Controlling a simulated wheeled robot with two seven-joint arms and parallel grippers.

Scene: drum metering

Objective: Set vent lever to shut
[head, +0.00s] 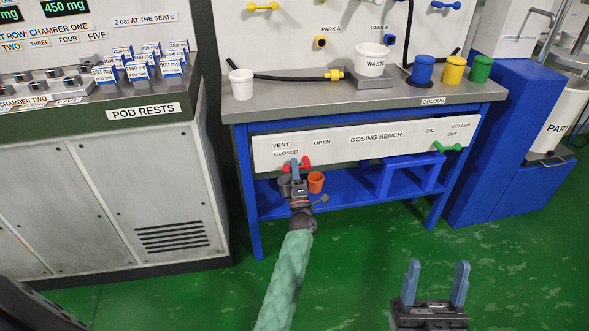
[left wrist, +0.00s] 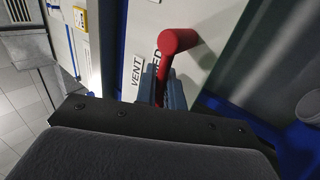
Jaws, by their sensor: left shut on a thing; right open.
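The red vent lever (head: 304,164) is on the white front panel of the dosing bench, beside the labels VENT, CLOSED and OPEN. My left gripper (head: 295,166) is at the lever and shut on it. In the left wrist view, the red lever (left wrist: 172,55) stands between the blue fingers of my left gripper (left wrist: 163,85), with its thick rounded end beyond them. The fingers hide part of the lever and part of the label. My right gripper (head: 437,283) is open and empty, low in front of the bench over the green floor.
A green colour lever (head: 447,148) is at the panel's right end. An orange cup (head: 316,182) stands on the blue lower shelf close to my left gripper. Open floor lies in front.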

